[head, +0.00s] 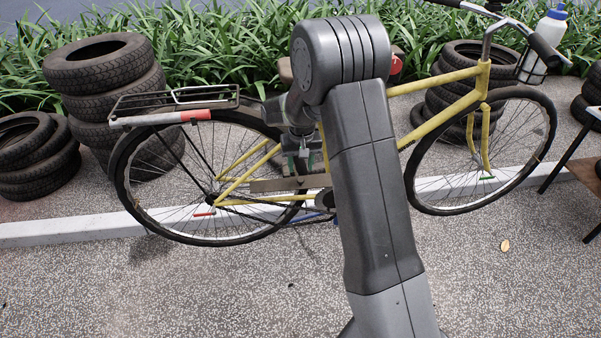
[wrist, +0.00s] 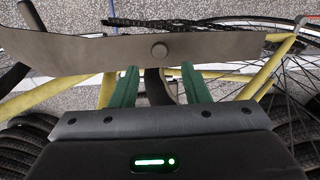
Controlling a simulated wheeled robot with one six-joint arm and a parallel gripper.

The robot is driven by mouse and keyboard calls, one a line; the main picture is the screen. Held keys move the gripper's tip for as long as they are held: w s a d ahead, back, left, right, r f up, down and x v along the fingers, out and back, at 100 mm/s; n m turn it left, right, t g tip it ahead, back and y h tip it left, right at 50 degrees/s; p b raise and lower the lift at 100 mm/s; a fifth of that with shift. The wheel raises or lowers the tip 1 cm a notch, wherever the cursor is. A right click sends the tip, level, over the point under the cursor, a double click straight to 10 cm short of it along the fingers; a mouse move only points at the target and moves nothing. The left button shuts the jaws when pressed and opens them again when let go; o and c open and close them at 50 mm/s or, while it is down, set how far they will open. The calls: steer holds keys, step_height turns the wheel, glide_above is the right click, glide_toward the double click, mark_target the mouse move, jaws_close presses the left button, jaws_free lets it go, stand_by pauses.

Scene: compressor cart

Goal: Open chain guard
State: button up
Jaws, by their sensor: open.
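The chain guard (head: 265,186) is a flat grey-brown plate along the chain side of a yellow bicycle (head: 440,114). My gripper (head: 303,165) is at the guard, partly hidden behind my arm. Nothing is between the fingertips. I cannot tell whether the tips touch the guard.
The rear wheel (head: 205,185) is left of my gripper, and the chain (wrist: 180,23) shows past the guard. Stacked tyres (head: 105,80) stand at the back left. A low kerb (head: 60,231) runs under the bicycle. The pavement in front is clear.

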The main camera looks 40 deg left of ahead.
step_height(320, 180, up, 9)
steer(key=shift+s+d, duration=0.25)
steer(key=shift+d, duration=0.1)
steer(key=shift+f, duration=0.1)
steer(key=shift+c, duration=0.4)
